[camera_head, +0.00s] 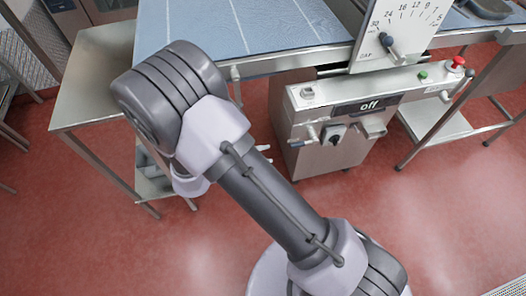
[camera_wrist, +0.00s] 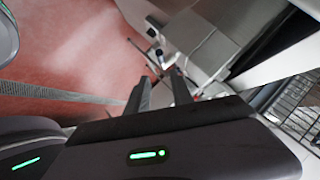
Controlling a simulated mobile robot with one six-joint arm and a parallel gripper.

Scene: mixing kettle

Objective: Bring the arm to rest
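My arm (camera_head: 262,200) is bent and raised over the red floor in the head view, its elbow in front of the steel side table. My gripper (camera_wrist: 161,80) shows in the wrist view with its two dark fingers apart. I see nothing held between them. In the head view the gripper is mostly hidden behind the arm.
A machine with a blue belt (camera_head: 270,25) stands ahead. Its control box (camera_head: 340,95) has an "off" display, a green button and a red knob (camera_head: 457,62). A steel side table (camera_head: 95,75) is at left. Red floor (camera_head: 90,240) is open at lower left.

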